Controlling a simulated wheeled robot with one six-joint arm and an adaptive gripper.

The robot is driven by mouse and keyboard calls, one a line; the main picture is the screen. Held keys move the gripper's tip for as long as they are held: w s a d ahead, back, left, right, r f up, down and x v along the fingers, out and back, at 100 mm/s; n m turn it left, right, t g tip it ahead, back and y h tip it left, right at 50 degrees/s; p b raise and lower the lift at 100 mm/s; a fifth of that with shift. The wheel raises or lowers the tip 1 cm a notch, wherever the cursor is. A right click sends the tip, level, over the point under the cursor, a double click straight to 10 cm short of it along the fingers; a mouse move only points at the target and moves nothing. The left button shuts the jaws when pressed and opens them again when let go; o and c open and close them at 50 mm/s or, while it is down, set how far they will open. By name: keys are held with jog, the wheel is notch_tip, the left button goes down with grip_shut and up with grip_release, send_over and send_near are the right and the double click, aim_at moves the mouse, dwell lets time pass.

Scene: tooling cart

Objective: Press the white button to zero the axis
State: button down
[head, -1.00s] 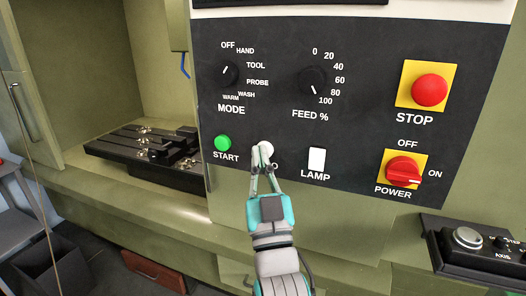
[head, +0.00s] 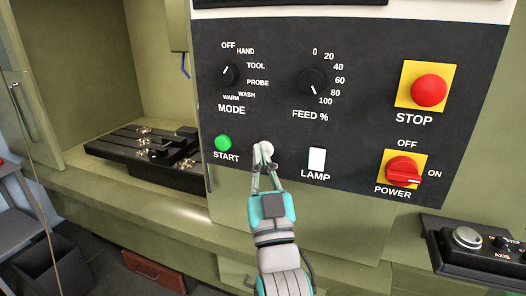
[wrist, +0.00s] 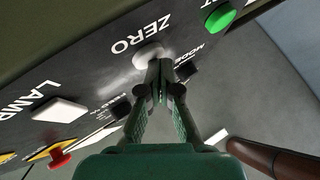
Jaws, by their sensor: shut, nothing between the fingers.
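The white button (head: 264,148) is a round knob on the dark control panel, between the green START button and the LAMP switch. In the wrist view the white button (wrist: 148,54) sits beside the word ZERO. My gripper (head: 264,165) is shut and empty, with its fingertips at the lower part of the button. In the wrist view the fingertips (wrist: 161,72) overlap the button's lower edge. I cannot tell whether they touch it. In the head view the fingers cover the button's label.
The green START button (head: 223,143) is close on the left, and the white LAMP switch (head: 317,160) is on the right. The red STOP button (head: 429,90) and red POWER knob (head: 403,171) are further right. An axis box (head: 478,258) juts out at lower right.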

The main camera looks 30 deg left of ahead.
jog(key=shift+f, duration=0.15)
jog(key=shift+s+f, duration=0.1)
jog(key=shift+s, duration=0.25)
jog(key=shift+s+d, duration=0.2)
jog(key=shift+s, duration=0.25)
jog(key=shift+s+d, duration=0.2)
jog(key=shift+s, duration=0.65)
jog(key=shift+s+d, duration=0.2)
jog(key=shift+s, duration=0.6)
jog(key=shift+s+d, duration=0.2)
jog(key=shift+s, duration=0.65)
